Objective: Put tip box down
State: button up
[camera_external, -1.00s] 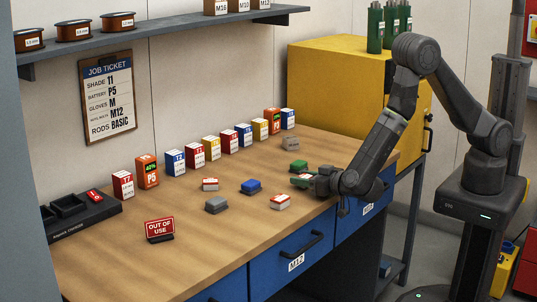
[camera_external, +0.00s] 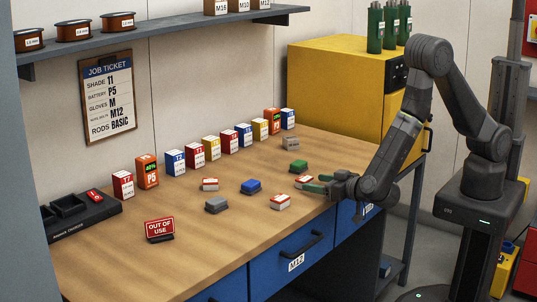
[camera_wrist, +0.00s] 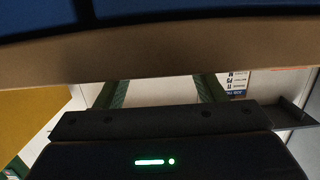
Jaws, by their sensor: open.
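A small red-and-white box (camera_external: 304,180), which I take for the tip box, rests on the wooden bench top (camera_external: 130,245) near its front right edge. My gripper (camera_external: 314,184) is low over the bench, just right of this box. Its green fingers are apart, with their tips close to the box; I cannot tell if they touch it. The wrist view shows both green fingers (camera_wrist: 160,86) spread with nothing visible held between them, and the box cannot be made out there.
Nearby stand a green block (camera_external: 298,166), another red-and-white box (camera_external: 279,202), a blue block (camera_external: 251,187) and a grey block (camera_external: 216,205). A row of labelled boxes lines the back. A yellow cabinet (camera_external: 335,90) stands behind right. The bench's front left is mostly clear.

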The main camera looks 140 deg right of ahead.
aim_at(306, 179)
jog(key=shift+o, duration=0.5)
jog(key=a+r, duration=0.1)
jog(key=a, duration=0.7)
jog(key=shift+a+b, duration=0.35)
jog(key=shift+b, duration=0.05)
jog(key=shift+r, duration=0.1)
jog(key=d+y, duration=0.1)
jog(key=d, duration=0.3)
jog(key=d+f+y+p, duration=0.1)
jog(key=d, duration=0.4)
jog(key=d+p, duration=0.1)
jog(key=d, duration=0.4)
jog(key=shift+f+y, duration=0.25)
jog(key=shift+y, duration=0.15)
jog(key=c, duration=1.2)
